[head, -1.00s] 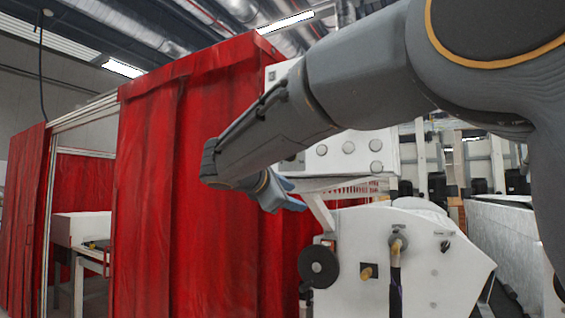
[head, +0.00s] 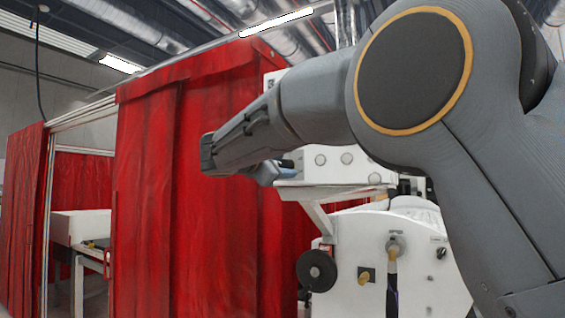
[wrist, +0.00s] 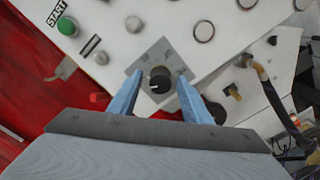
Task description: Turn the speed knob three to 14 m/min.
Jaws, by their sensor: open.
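In the wrist view a black knob (wrist: 160,79) with a white pointer line sits on a grey square dial plate on the white control panel (wrist: 225,50). I cannot read its scale or tell its number. My gripper (wrist: 157,85) is open, with one blue finger on the left of the knob and one on the right. The fingertips look close to the plate, but I cannot tell if they touch the knob. In the head view my gripper (head: 278,172) is partly hidden by my arm, in front of the white machine (head: 345,240).
A hose (wrist: 268,85) hangs at the right. Red curtains (head: 150,200) stand left of the machine.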

